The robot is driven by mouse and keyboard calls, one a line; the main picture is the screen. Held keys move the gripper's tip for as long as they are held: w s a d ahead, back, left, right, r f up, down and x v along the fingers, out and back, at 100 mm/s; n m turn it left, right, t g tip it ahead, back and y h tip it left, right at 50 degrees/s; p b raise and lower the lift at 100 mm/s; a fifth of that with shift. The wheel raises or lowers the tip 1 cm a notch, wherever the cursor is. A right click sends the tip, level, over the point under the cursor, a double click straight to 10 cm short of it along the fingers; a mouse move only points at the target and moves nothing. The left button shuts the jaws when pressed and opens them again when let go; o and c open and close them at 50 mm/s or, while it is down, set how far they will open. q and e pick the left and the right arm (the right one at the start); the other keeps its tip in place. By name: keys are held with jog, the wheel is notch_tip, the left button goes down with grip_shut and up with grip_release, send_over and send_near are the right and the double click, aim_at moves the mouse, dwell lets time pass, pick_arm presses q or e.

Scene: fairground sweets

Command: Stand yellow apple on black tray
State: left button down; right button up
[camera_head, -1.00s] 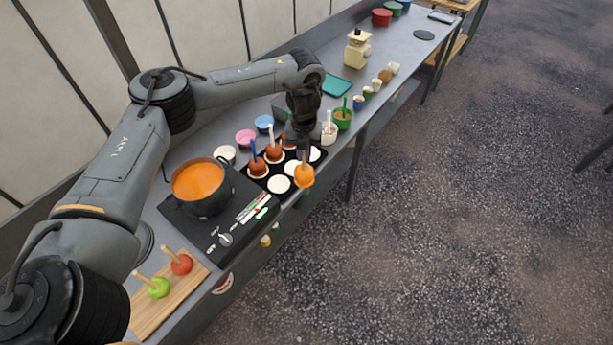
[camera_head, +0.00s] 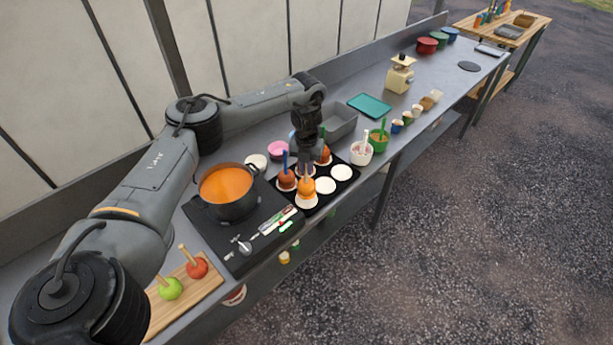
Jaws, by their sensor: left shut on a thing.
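My left gripper (camera_head: 306,172) points down over the black tray (camera_head: 318,206) and is shut on the stick of an apple with an orange-yellow coating, the yellow apple (camera_head: 307,189). The apple hangs upright at the tray's front corner, over a white paper round (camera_head: 307,202). I cannot tell whether it touches the round. A dark coated apple with a blue stick (camera_head: 286,180) stands on the tray just left of it. Other coated apples stand behind, partly hidden by the gripper, one of them at the back (camera_head: 324,156). My right gripper is not in view.
Empty white rounds (camera_head: 342,172) lie on the tray's right side. A pot of orange caramel (camera_head: 227,186) sits on the black cooker to the left. A green and a red apple lie on a wooden board (camera_head: 196,290). White (camera_head: 362,152) and green (camera_head: 377,139) cups stand to the right.

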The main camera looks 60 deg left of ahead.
aim_at(307, 182)
pick_arm(q)
jog(key=shift+f, duration=1.85)
jog(key=shift+f, duration=0.15)
jog(key=c, duration=1.1)
grip_release()
